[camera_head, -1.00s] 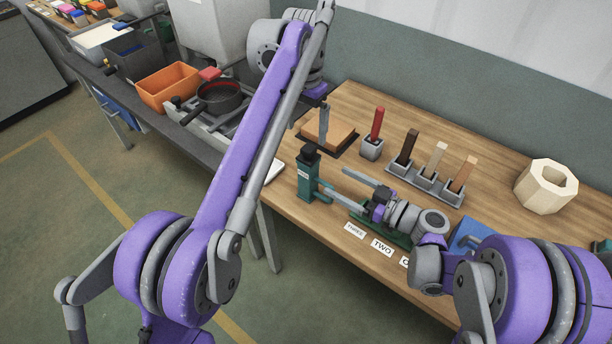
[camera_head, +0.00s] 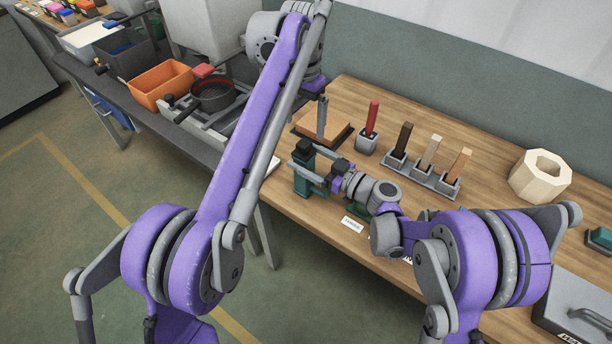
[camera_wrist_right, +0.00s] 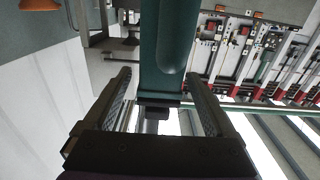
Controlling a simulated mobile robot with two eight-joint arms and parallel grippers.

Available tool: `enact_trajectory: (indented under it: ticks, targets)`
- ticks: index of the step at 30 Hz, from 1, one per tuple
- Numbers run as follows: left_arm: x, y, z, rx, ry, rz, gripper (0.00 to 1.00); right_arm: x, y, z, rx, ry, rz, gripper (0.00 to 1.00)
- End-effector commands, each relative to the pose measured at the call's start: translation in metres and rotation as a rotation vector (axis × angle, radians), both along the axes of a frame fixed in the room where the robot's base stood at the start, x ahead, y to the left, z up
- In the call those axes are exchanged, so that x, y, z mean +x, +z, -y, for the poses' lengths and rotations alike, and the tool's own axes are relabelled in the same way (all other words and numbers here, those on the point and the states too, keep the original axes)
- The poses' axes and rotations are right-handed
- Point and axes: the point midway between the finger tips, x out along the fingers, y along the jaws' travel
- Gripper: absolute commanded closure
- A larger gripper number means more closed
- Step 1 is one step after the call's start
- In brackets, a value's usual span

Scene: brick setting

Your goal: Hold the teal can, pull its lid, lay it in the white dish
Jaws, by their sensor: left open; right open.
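The teal can (camera_head: 304,184) stands upright near the front left edge of the wooden table, its black lid (camera_head: 304,147) on top. My right gripper (camera_head: 308,161) is open with its fingers on either side of the can's upper body. In the right wrist view the teal can (camera_wrist_right: 168,60) shows between the two spread fingers; I cannot tell whether they touch it. My left gripper (camera_head: 322,117) is open and empty, pointing down beside the brown block, behind the can. A white edge (camera_head: 272,163) shows left of the can, mostly behind my left arm; I cannot tell if it is the dish.
A brown block (camera_head: 326,124) on a dark tray lies behind the can. A red-handled holder (camera_head: 368,138) and a grey rack (camera_head: 420,175) of upright sticks stand to the right. A pale hexagonal ring (camera_head: 541,176) and a grey box (camera_head: 580,310) are farther right.

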Motion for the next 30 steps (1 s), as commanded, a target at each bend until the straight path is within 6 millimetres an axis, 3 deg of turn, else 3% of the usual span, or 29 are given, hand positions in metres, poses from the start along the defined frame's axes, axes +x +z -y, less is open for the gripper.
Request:
enact_trajectory:
  ticks: [9, 24, 30]
  targets:
    - [0.0000, 0.0000, 0.0000, 0.000, 0.000, 0.000, 0.00, 0.0016, 0.0000, -0.0022, 0.000, 0.000, 0.000, 0.10]
    - [0.0000, 0.0000, 0.0000, 0.000, 0.000, 0.000, 0.00, 0.0015, 0.0000, -0.0020, 0.000, 0.000, 0.000, 1.00]
    - [0.0000, 0.0000, 0.0000, 0.000, 0.000, 0.000, 0.00, 0.0014, 0.0000, -0.0019, 0.000, 0.000, 0.000, 1.00]
